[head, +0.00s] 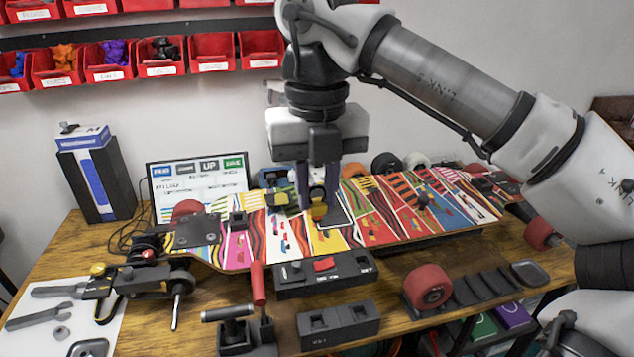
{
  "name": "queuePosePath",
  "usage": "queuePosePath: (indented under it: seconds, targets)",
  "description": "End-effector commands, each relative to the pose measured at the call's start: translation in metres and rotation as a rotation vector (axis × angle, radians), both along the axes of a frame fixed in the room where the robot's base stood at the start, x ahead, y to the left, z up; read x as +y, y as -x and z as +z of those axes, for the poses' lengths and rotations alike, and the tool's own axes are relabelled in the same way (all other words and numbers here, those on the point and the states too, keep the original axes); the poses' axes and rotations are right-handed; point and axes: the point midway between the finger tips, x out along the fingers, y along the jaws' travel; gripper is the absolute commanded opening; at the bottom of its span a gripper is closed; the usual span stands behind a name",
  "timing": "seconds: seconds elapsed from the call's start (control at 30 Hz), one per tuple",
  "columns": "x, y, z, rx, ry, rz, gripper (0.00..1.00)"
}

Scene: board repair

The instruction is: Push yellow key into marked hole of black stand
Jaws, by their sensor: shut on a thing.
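My gripper (318,197) points straight down over the middle of the skateboard deck. Its fingers are shut on a small yellow piece, which looks like the yellow key (319,213). The key's lower end is just above or touching the deck; I cannot tell which. A long black block (325,275) with a red part on top and slots lies in front of the deck, below and apart from the key. A second black block (338,325) with two square holes stands nearer the front. I cannot tell which is the black stand, and no marked hole is clear.
The patterned skateboard (400,215) spans the table. A red-handled clamp (258,285) rises beside the black blocks, with a red wheel (428,287) to the right. Tools lie on a white mat (50,310) at left. A screen (198,180) and red bins (160,55) are behind.

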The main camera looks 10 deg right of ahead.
Motion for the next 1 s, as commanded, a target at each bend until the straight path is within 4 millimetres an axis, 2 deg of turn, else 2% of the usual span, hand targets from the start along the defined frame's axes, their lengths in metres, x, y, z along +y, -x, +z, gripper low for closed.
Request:
queuePosePath:
  seconds: [1.0]
  targets:
    - [0.000, 0.000, -0.064, -0.001, 0.000, -0.001, 0.00]
